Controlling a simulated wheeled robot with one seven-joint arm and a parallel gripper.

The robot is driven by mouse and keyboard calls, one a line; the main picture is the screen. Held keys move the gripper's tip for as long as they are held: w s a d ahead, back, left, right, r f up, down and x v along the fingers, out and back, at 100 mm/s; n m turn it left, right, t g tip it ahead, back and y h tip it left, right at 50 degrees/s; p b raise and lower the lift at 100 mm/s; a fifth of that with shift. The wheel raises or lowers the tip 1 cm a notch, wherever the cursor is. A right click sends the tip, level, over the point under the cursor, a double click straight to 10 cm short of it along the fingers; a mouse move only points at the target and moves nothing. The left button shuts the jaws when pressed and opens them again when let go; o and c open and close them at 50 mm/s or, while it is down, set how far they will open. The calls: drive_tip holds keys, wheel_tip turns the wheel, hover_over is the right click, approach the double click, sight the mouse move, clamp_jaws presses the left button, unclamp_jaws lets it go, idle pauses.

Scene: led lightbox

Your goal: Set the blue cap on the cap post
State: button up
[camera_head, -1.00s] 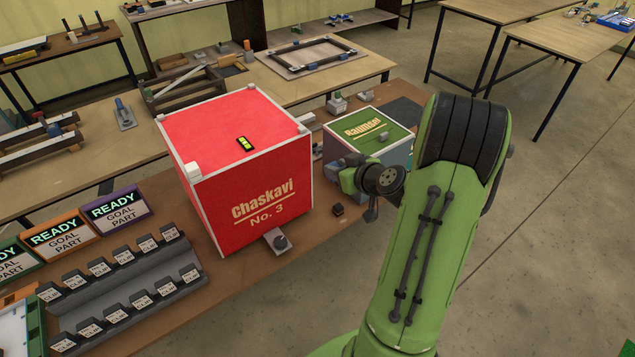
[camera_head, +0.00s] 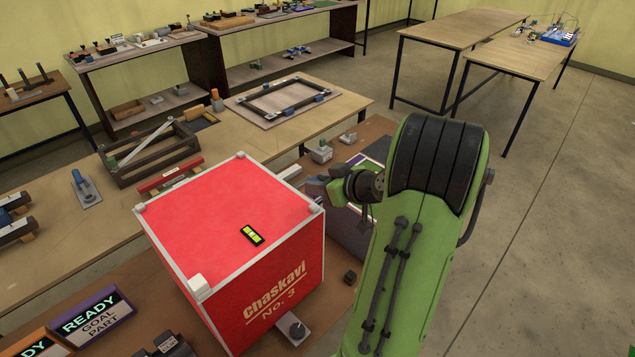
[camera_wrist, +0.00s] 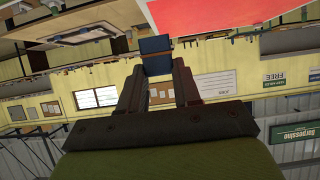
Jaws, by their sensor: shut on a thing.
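A small dark blue block-like piece, which I take for the blue cap (camera_wrist: 155,45), sits between the fingertips of my gripper (camera_wrist: 157,63) in the wrist view. The fingers are shut on it. In the head view my gripper (camera_head: 318,187) is beside the far right corner of the red box, partly hidden by it and by my arm; the cap cannot be made out there. I cannot tell surely which thing is the cap post; small grey fixtures (camera_head: 321,152) stand behind my wrist.
The big red lightbox (camera_head: 245,225) stands close left of my gripper. A grey plate with a dark knob (camera_head: 296,329) is at its foot, and a small dark cube (camera_head: 350,277) lies nearby. A wooden rack (camera_head: 150,155) and a framed board (camera_head: 291,97) lie on the table behind.

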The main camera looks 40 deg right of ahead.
drive_tip(key=shift+w+f+b, duration=0.2)
drive_tip(key=shift+f+b, duration=0.1)
drive_tip(key=shift+b, duration=0.35)
drive_tip(key=shift+s+f+b, duration=0.1)
drive_tip(key=shift+f+b, duration=1)
drive_tip(key=shift+b, duration=0.25)
drive_tip(key=shift+f+b, duration=1.45)
drive_tip(key=shift+b, duration=0.8)
drive_tip(key=o, duration=1.1)
drive_tip(key=shift+o, duration=0.2)
